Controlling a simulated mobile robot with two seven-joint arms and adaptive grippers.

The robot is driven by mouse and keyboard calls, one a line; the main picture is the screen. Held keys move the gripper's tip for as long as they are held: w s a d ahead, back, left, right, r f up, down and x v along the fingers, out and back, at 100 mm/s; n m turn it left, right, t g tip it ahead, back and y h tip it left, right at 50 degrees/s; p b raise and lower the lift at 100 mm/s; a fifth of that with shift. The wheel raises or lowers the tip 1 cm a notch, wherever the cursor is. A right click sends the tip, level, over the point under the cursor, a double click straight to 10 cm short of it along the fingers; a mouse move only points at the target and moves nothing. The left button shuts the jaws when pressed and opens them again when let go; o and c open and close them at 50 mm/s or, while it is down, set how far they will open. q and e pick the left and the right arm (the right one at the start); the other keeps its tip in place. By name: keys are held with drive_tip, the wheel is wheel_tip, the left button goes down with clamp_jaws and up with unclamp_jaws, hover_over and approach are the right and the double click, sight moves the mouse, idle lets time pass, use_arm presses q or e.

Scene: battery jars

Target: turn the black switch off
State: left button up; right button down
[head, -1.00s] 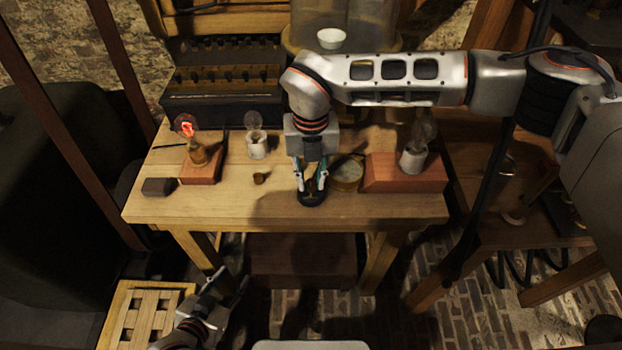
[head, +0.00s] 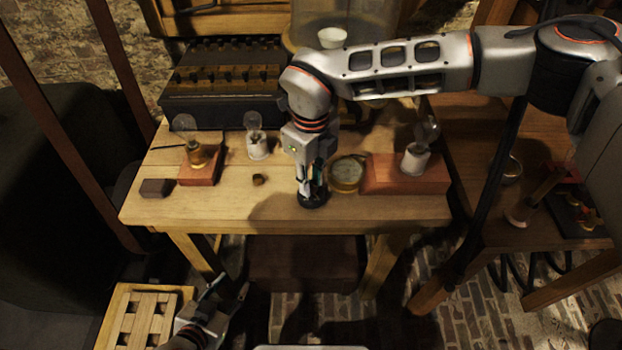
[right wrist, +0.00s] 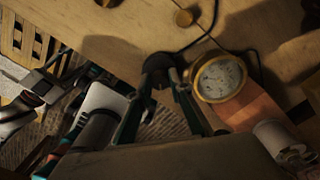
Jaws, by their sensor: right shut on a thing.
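The black switch (head: 312,200) is a round black base near the front edge of the wooden table. It also shows in the right wrist view (right wrist: 158,64). My right gripper (head: 313,187) points down onto it and is shut on its top part, which the fingers hide. The lamp at the left (head: 184,126), on a red-brown block, has a clear bulb and is unlit. My left gripper (head: 228,292) is open and empty, low in front of the table.
A brass dial gauge (head: 346,173) stands just right of the switch. A red-brown block (head: 385,176) with a white-based bulb is further right. Another bulb (head: 257,147), a small brass knob (head: 259,180) and a dark block (head: 155,188) are to the left. Black battery racks (head: 215,110) stand behind.

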drive_tip(key=shift+n, duration=0.4)
drive_tip(key=c, duration=1.8)
unclamp_jaws()
drive_tip(key=shift+r, duration=0.1)
wheel_tip(320, 180, up, 12)
drive_tip(key=shift+f, duration=0.1)
